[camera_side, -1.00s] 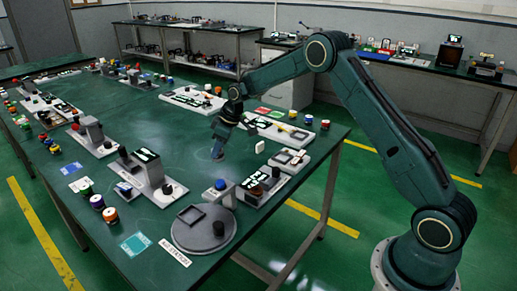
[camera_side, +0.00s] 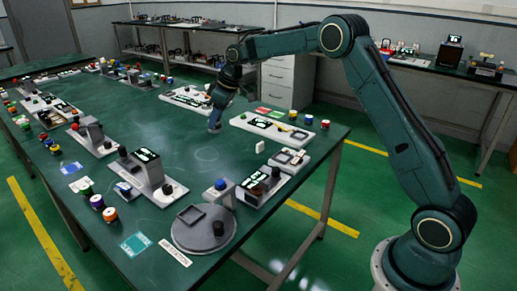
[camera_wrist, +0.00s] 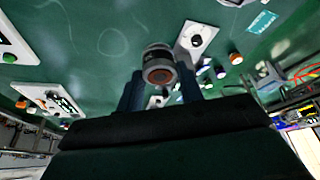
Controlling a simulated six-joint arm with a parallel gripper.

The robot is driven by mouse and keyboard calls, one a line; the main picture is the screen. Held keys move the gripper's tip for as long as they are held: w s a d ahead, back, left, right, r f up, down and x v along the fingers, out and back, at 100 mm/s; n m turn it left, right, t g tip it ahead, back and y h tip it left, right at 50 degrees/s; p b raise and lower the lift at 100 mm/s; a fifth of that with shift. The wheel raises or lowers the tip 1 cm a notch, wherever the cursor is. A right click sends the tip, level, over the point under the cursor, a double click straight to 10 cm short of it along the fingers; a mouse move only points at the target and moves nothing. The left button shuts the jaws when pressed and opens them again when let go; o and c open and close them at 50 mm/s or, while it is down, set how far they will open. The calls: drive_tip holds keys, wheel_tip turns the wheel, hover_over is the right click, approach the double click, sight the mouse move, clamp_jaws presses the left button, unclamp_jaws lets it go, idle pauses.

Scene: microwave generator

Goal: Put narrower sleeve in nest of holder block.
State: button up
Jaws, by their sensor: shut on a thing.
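My gripper (camera_side: 216,108) is over the middle of the dark green table, shut on a short grey cylinder, which looks like a sleeve (camera_side: 214,125). In the wrist view the grey sleeve (camera_wrist: 158,56) sits between my two dark fingers (camera_wrist: 158,82), with a reddish-brown round end facing the camera. Only this one sleeve can be made out, so I cannot compare widths. I cannot tell which fixture is the holder block; its nest cannot be made out.
A round grey plate (camera_side: 190,244) with a square frame stands at the front. White-based fixtures stand at the right (camera_side: 289,160), at the back right (camera_side: 268,128), and at the left (camera_side: 150,180). A small white block (camera_side: 260,147) stands near the right edge. The table's middle is mostly clear.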

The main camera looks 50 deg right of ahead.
idle(0.3)
drive_tip(key=s+d+r, duration=0.1)
drive_tip(key=s+d, duration=0.3)
drive_tip(key=d, duration=0.7)
drive_tip(key=r, duration=0.2)
hover_over(284, 159)
drive_tip(key=shift+f, duration=0.25)
wheel_tip(284, 159, down, 16)
drive_tip(key=shift+r, duration=0.1)
drive_tip(key=shift+f, duration=2.1)
drive_tip(key=shift+f, duration=0.1)
